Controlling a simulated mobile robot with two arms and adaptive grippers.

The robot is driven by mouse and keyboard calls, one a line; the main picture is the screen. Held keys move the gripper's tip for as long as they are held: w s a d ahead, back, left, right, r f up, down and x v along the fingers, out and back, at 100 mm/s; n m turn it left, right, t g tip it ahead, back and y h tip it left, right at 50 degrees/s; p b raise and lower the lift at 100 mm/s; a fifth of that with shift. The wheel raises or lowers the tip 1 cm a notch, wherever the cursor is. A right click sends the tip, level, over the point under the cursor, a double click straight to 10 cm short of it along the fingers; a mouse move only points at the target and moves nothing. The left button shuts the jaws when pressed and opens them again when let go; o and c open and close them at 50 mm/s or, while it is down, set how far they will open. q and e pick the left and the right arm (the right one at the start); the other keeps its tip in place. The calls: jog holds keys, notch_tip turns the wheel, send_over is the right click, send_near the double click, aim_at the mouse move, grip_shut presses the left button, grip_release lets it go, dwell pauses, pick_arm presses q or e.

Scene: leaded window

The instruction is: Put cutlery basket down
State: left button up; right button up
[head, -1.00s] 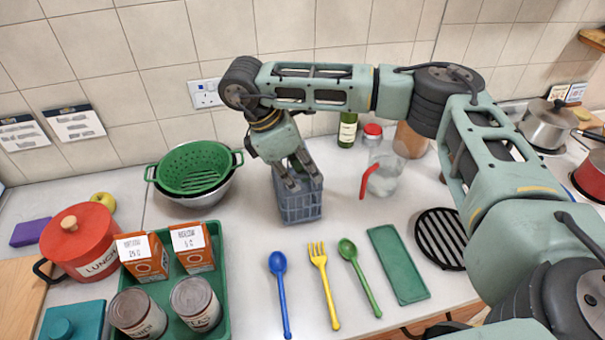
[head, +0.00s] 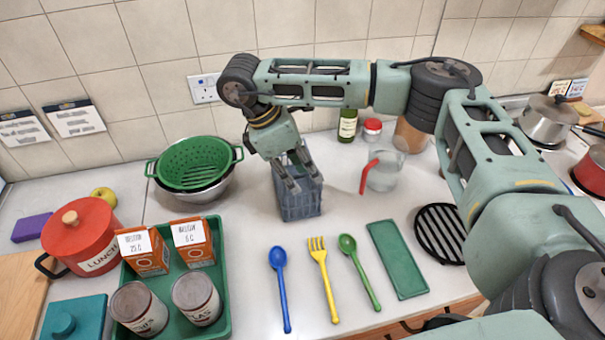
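The cutlery basket (head: 299,203) is a grey-blue slatted box on the worktop in the middle of the head view. It looks upright and appears to rest on the surface. My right gripper (head: 301,178) reaches down over it from above. Its fingers are at the basket's near upper rim and hide part of the rim and opening. Whether the fingers grip the wall or stand apart from it is not clear. My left gripper is not in view.
A green colander (head: 193,164) in a steel bowl stands left. A clear jug (head: 383,172) with a red handle is close on the right. A blue spoon (head: 281,285), yellow fork (head: 323,275) and green spoon (head: 358,268) lie in front. A green tray (head: 215,325) holds cartons and tins.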

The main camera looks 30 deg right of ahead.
jog(key=b+v, duration=0.2)
jog(key=v, duration=0.9)
